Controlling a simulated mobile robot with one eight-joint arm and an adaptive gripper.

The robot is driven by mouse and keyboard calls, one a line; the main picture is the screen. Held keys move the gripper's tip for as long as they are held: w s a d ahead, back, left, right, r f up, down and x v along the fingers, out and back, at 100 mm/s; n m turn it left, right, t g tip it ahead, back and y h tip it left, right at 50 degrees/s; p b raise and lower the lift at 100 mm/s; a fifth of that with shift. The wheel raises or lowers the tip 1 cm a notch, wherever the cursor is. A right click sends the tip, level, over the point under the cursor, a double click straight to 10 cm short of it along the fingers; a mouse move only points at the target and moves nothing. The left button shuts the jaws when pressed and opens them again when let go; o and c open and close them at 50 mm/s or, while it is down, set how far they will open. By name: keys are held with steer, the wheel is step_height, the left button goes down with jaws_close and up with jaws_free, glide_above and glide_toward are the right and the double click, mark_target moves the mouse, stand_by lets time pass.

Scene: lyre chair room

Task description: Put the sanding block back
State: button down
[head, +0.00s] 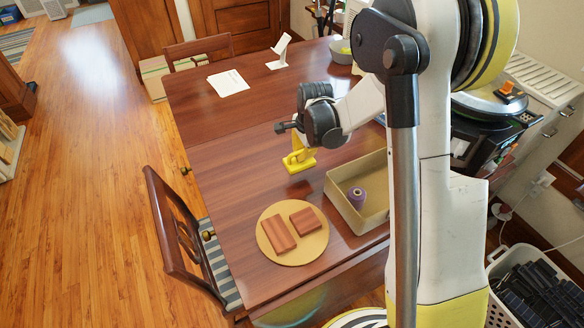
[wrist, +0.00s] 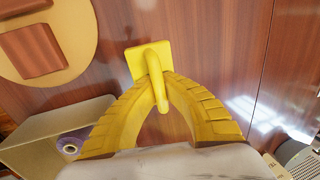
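A yellow block with a flat plate and a curved handle, which looks like the sanding block (head: 301,165), is under my gripper (head: 296,150) in the head view. In the wrist view, the yellow fingers of my gripper (wrist: 156,84) close in on both sides of the handle of the sanding block (wrist: 155,60). My gripper looks shut on that handle. The plate points away from my wrist, over the wooden table (head: 225,130). I cannot tell whether it touches the tabletop. The fingers partly hide the handle.
An open tan box (head: 338,198) holding a purple spool (head: 357,197) stands right of my gripper. A round board (head: 292,258) with two reddish-brown blocks (head: 278,233) lies nearer. White paper (head: 228,83) and a white stand (head: 279,55) are farther back. The table's left middle is clear.

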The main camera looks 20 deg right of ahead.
mark_target(292, 163)
steer(key=w, duration=0.1)
steer(key=w+a+f, duration=0.1)
steer(key=w+f+b, duration=0.1)
steer(key=shift+w+a+f, duration=0.15)
steer(key=shift+a, duration=0.2)
steer(key=b+x, duration=0.1)
steer(key=x, duration=0.1)
steer(key=s+b+x, duration=0.1)
steer(key=x, duration=0.1)
steer(key=shift+w+f, duration=0.1)
steer(key=shift+f, duration=0.05)
steer(key=c, duration=1.6)
jaws_free()
